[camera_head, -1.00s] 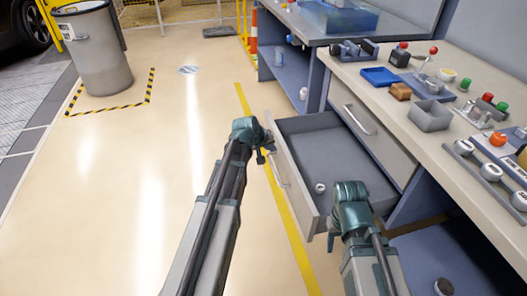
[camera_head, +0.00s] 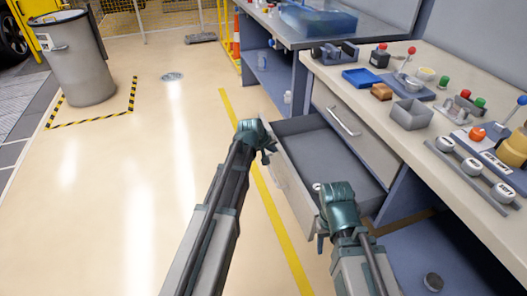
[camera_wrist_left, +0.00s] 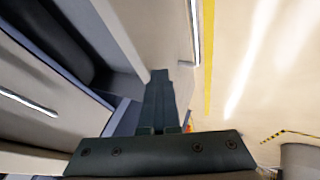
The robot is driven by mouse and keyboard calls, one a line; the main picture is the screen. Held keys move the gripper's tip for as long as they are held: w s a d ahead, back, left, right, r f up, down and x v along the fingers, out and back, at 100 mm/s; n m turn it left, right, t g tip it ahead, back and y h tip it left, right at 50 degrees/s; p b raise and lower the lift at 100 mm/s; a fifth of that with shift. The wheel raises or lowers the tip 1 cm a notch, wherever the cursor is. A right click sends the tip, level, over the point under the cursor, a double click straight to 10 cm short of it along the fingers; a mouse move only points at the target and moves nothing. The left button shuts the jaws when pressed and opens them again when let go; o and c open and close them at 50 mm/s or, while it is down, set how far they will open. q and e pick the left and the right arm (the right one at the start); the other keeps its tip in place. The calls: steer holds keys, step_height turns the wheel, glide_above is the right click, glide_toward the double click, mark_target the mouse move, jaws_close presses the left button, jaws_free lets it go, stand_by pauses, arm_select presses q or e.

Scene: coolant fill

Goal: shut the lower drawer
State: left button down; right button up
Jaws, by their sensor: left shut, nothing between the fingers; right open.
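The lower drawer (camera_head: 329,157) is pulled out of the workbench, its grey tray open and its beige front panel (camera_head: 291,187) facing left. In the left wrist view, the drawer front (camera_wrist_left: 165,35) with its pale handle (camera_wrist_left: 194,30) lies beyond my fingers. My left gripper (camera_head: 269,152) is shut and empty at the outer side of the drawer front, near its far end. I cannot tell whether it touches. It also shows in the left wrist view (camera_wrist_left: 160,85). My right gripper (camera_head: 321,238) is open near the drawer's near corner, and its wrist hides part of the drawer.
The upper drawer (camera_head: 355,128) is shut above. The workbench top (camera_head: 440,135) holds a blue tray (camera_head: 361,78), a grey bin (camera_head: 411,113) and several knobs. The floor (camera_head: 140,190) to the left is clear.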

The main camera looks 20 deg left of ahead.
arm_select(q)
steer(key=w+d, duration=0.6)
steer(key=d, duration=0.3)
steer(key=w+d, duration=0.6)
steer(key=d, duration=0.3)
steer(key=shift+w+d, duration=0.3)
